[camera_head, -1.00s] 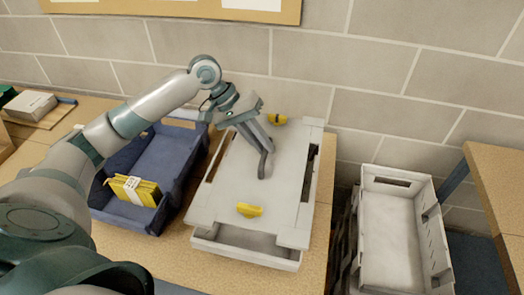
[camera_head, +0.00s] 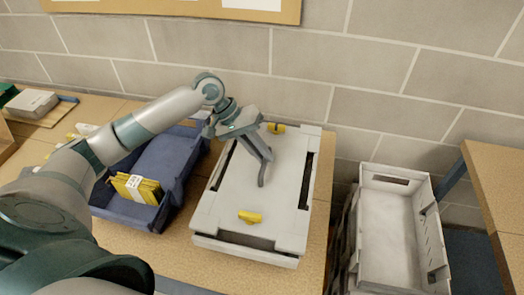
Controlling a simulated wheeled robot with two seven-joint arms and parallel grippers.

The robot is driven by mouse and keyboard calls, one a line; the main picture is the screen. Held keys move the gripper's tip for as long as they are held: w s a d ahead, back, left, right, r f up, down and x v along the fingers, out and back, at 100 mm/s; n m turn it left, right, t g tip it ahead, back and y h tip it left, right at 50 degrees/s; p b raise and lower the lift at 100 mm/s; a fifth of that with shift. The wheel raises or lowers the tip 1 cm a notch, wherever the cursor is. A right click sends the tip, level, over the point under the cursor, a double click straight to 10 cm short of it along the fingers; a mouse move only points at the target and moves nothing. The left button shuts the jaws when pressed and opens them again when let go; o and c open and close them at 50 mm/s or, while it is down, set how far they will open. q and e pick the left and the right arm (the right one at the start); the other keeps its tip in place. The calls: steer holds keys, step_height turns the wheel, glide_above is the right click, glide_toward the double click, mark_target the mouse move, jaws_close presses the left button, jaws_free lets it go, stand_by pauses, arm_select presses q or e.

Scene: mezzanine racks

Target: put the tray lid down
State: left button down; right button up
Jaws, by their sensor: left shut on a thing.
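The tray lid (camera_head: 228,192) is a flat light-grey panel with two yellow latches, one on its far edge (camera_head: 276,128) and one on its near edge (camera_head: 249,217). It lies nearly level over the light-grey tray (camera_head: 246,252) on the wooden table, roughly lined up with its rim. A dark gap shows at the near side, and I cannot tell if the lid is fully seated. My left gripper (camera_head: 262,178) reaches down onto the middle of the lid and is shut on it. Its fingers hide the part they grip. My right gripper is not in view.
A blue bin (camera_head: 165,165) holding a yellow banded bundle (camera_head: 137,189) stands close on the left. An empty light-grey crate (camera_head: 390,235) tops a stack beyond the table's right edge. A block wall (camera_head: 300,60) stands behind. A strip of table is clear in front.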

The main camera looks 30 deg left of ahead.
arm_select(q)
steer(key=shift+f, duration=0.1)
steer(key=c, duration=1.8)
jaws_free()
steer(key=shift+o, duration=0.2)
steer(key=shift+r+b, duration=0.4)
steer(key=b+v, duration=0.2)
steer(key=v, duration=1)
steer(key=shift+r+b, duration=0.2)
steer(key=shift+b, duration=0.15)
